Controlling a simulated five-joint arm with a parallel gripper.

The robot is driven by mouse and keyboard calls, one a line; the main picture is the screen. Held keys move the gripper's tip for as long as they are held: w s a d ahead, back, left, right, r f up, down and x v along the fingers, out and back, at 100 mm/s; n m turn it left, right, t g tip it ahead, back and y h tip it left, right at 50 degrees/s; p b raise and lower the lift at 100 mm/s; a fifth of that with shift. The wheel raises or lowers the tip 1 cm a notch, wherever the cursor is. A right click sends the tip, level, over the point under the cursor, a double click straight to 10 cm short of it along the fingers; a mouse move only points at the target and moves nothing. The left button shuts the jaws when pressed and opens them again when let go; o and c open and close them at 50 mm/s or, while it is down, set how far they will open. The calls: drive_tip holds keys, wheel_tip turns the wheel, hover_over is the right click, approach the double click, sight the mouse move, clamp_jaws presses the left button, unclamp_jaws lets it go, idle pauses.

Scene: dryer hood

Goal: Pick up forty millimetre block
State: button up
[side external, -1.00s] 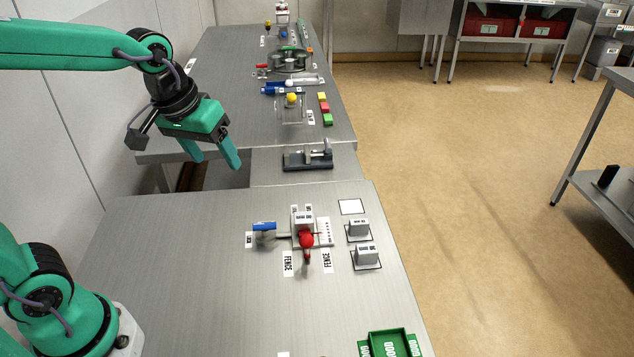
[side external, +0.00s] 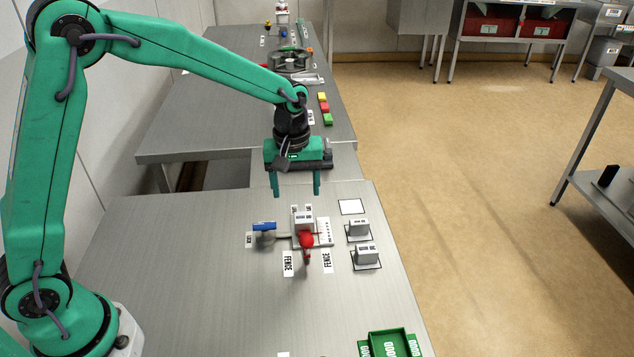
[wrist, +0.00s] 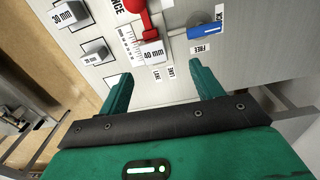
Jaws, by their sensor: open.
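The forty millimetre block (side external: 303,219) is a pale grey block sitting in the clamp fixture on the near bench, behind a red ball-ended handle (side external: 306,241). In the wrist view the block (wrist: 152,53) shows a "40 mm" label and lies just past my fingertips, roughly between them across the picture. My gripper (side external: 297,190) is open and empty, fingers pointing down, above and slightly behind the block in the side view. Its two green fingers also frame the block in the wrist view (wrist: 158,76). They appear apart from it.
A blue handle (side external: 264,226) stands left of the block. A green tray (side external: 390,343) is at front right.

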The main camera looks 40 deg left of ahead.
sight(304, 217)
drive_tip(key=shift+w+d+f+n, duration=0.2)
drive_tip(key=shift+w+f, duration=0.1)
drive_tip(key=shift+f, duration=0.3)
drive_tip(key=shift+w+d+f+n, duration=0.1)
drive_tip(key=shift+w+d+f, duration=0.15)
drive_tip(key=shift+f, duration=1.6)
drive_tip(key=shift+w+f, duration=0.1)
drive_tip(key=shift+f, duration=2.55)
drive_tip(key=c, duration=1.2)
drive_tip(key=shift+c, duration=0.2)
drive_tip(key=shift+r, duration=0.1)
